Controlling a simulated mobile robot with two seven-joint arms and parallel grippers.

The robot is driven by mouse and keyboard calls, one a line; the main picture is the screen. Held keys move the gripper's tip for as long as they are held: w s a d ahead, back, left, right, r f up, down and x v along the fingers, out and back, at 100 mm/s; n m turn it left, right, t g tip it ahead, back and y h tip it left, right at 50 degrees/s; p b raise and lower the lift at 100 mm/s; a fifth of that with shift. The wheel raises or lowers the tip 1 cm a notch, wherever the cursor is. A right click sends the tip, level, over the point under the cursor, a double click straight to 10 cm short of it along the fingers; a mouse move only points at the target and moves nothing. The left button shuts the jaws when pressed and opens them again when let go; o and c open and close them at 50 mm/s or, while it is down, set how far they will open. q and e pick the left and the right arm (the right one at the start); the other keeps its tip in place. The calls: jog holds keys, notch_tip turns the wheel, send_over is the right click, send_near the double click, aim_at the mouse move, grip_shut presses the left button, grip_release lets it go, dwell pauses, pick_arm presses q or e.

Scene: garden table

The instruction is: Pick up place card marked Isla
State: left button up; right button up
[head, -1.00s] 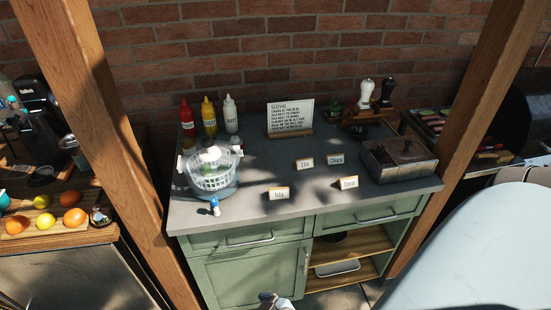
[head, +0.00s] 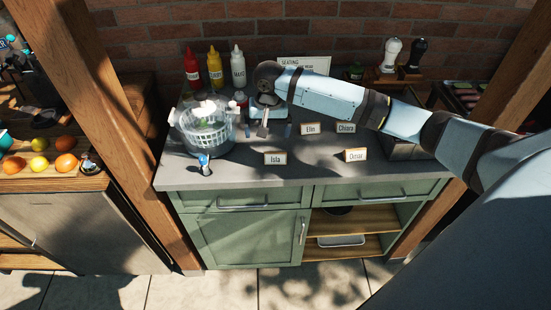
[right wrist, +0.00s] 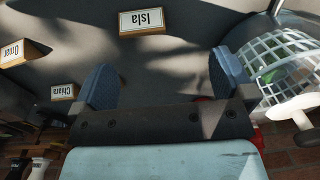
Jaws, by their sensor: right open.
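The place card marked Isla (head: 275,158) stands on the grey counter top, left of the middle and near the front edge. In the right wrist view the Isla card (right wrist: 147,21) appears upside down at the top, beyond the fingertips. My right gripper (head: 275,130) is above the counter, behind the card in the head view. Its two blue fingers (right wrist: 163,75) are wide apart with nothing between them, and the card is clear of them. My left gripper is not in view.
Other cards, Omar (head: 355,155), Chiara (head: 346,127) and another (head: 310,128), stand to the right. A salad spinner (head: 207,128) is left of the gripper, with a small blue-topped item (head: 204,163) in front. Sauce bottles (head: 215,67) and a seating sign (head: 315,64) are behind.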

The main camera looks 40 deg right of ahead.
aim_at(275, 154)
jog(key=shift+m, duration=0.5)
jog(key=f, duration=0.2)
jog(key=d+f, duration=0.1)
jog(key=f, duration=0.1)
jog(key=d+f, duration=0.1)
jog(key=f, duration=0.1)
jog(key=shift+w+d+f, duration=0.1)
jog(key=shift+w+d, duration=0.05)
jog(key=shift+w, duration=0.1)
jog(key=shift+s+d+f+p, duration=0.15)
jog(key=shift+f+p, duration=0.15)
jog(key=shift+f, duration=1.05)
jog(key=shift+s+d+f+p, duration=0.1)
jog(key=shift+f+p, duration=0.15)
jog(key=shift+f, duration=1.05)
jog(key=c, duration=0.9)
